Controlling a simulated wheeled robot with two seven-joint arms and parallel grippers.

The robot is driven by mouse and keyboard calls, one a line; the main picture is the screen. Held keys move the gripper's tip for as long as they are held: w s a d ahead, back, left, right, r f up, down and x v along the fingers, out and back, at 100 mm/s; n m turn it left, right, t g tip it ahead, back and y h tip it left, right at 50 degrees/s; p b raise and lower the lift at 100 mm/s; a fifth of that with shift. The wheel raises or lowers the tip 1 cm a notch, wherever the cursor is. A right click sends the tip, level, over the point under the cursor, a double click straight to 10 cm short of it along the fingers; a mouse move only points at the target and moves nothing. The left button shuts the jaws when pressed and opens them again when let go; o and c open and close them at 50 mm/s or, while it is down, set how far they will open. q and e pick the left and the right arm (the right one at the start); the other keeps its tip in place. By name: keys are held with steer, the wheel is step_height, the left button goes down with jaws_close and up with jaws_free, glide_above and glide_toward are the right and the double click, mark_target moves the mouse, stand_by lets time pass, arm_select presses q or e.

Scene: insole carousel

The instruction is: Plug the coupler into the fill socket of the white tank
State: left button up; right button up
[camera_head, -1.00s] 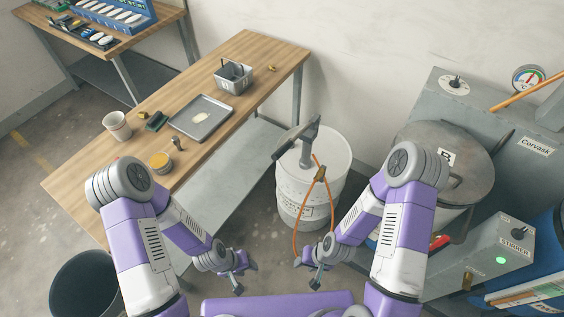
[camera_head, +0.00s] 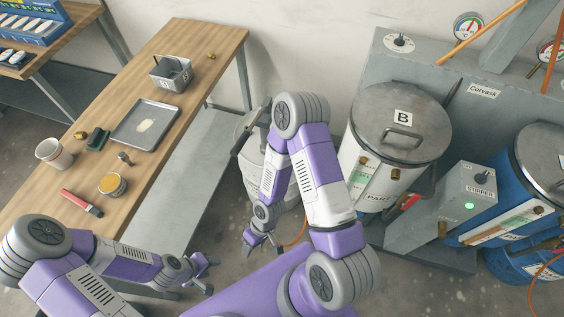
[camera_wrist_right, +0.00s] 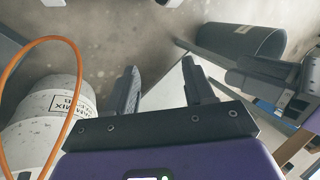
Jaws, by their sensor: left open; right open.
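The white tank (camera_head: 352,185) has a grey lid marked B and stands right of my right arm in the head view. Small brass fittings (camera_head: 395,174) sit on its front; I cannot tell which is the fill socket. An orange hose (camera_head: 298,235) shows partly behind my right arm, and it loops at the left of the right wrist view (camera_wrist_right: 22,55). I cannot make out the coupler now. My right gripper (camera_head: 262,247) is open and empty near the white drum; its spread fingers show in the wrist view (camera_wrist_right: 165,90). My left gripper (camera_head: 207,273) is open and empty beside the table.
A white drum (camera_head: 252,170) stands behind my right arm. The wooden table (camera_head: 190,60) holds a tray, a grey bin, cups and a red-handled tool. A grey control box (camera_head: 455,200) and a blue tank (camera_head: 515,190) stand right of the white tank.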

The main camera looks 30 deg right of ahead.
steer(key=s+d+f+n+g+h+b, duration=0.5)
steer(key=s+d+f+n+h+b, duration=0.15)
steer(key=d+f+n, duration=0.2)
steer(key=w+d+f+n+t+h+b, duration=0.25)
steer(key=w+d+n+h+b, duration=0.2)
steer(key=d+h, duration=0.35)
steer(key=w+d+n+t+h+b, duration=0.35)
steer(key=w+d+n+t, duration=0.2)
steer(key=w, duration=0.45)
steer(key=w+a+r+n+t+b, duration=0.1)
steer(key=w+a+r+n+t, duration=0.1)
steer(key=w+t, duration=0.3)
steer(key=w+a+r+n+t+b, duration=0.1)
steer(key=w+r+n+t, duration=0.1)
steer(key=w+t, duration=0.3)
steer(key=shift+w+a+r+n, duration=0.3)
steer(key=shift+w+a+n, duration=0.15)
steer(key=shift+w, duration=0.1)
steer(key=shift+d, duration=0.1)
